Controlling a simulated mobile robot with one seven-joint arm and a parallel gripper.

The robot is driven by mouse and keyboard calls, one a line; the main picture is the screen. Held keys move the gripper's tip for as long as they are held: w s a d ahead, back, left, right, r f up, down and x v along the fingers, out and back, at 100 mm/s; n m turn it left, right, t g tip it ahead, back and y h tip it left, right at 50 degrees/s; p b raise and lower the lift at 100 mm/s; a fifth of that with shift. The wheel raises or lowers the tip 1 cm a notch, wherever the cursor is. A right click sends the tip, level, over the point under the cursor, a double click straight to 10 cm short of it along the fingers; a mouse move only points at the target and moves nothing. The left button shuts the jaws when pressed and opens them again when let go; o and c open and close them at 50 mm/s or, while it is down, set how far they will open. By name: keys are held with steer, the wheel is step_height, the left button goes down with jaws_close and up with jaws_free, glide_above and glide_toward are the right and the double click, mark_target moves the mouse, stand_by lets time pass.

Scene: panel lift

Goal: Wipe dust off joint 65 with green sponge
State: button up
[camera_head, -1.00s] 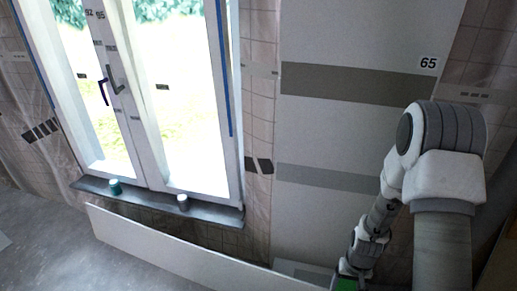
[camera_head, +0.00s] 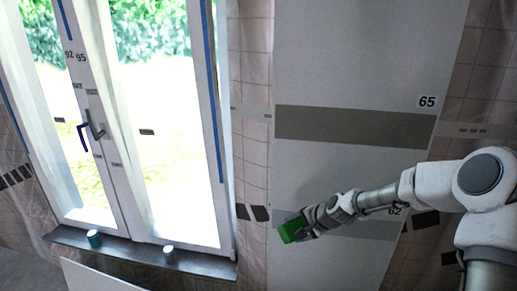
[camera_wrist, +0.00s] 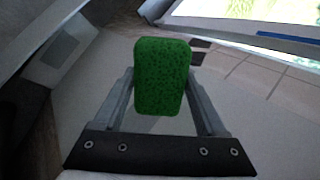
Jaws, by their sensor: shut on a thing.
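My gripper (camera_wrist: 158,100) is shut on the green sponge (camera_wrist: 161,76), which stands out between the two fingers in the wrist view. In the head view the sponge (camera_head: 291,230) is in front of the wall panel's left part, level with the lower grey band. Whether it touches the wall I cannot tell. Joint 65 is the darker grey-brown band (camera_head: 350,128) across the white panel, with the label "65" (camera_head: 427,102) above its right end. The sponge is below and to the left of this band's middle. Dust cannot be told apart from the band's colour.
A lower, lighter grey band (camera_head: 345,222) carries the label "62", partly behind my arm. A window (camera_head: 150,130) with a dark sill (camera_head: 140,254) is at the left; two small cups (camera_head: 94,238) (camera_head: 169,254) stand on it. A white board (camera_head: 100,278) leans below the sill.

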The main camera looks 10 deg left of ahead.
steer(key=w+a+r+m+t, duration=0.1)
steer(key=a+r+t, duration=0.1)
steer(key=r, duration=0.2)
steer(key=w+a+r+m+t+h, duration=0.1)
steer(key=w+a+r+m+t, duration=0.1)
steer(key=a+r+t, duration=0.1)
steer(key=w+a+r+m+t, duration=0.1)
steer(key=a+r+m+t, duration=0.1)
steer(key=r, duration=0.4)
steer(key=shift+w+a+r+b, duration=0.1)
steer(key=shift+w+a+b, duration=0.25)
steer(key=shift+a, duration=0.1)
steer(key=a+r+m+t+h, duration=0.2)
steer(key=r+t, duration=0.1)
steer(key=r, duration=0.5)
steer(key=a+r+m+t+h, duration=0.2)
steer(key=a+r+t+h, duration=0.1)
steer(key=r, duration=0.4)
steer(key=w+p, duration=0.2)
steer(key=w, duration=0.1)
steer(key=w+p, duration=0.1)
steer(key=w, duration=0.1)
steer(key=shift+d+r, duration=0.2)
steer(key=shift+r, duration=0.1)
steer(key=o, duration=0.6)
steer(key=shift+w+f, duration=0.15)
steer(key=shift+w, duration=0.2)
steer(key=shift+s, duration=0.1)
steer(key=c, duration=0.8)
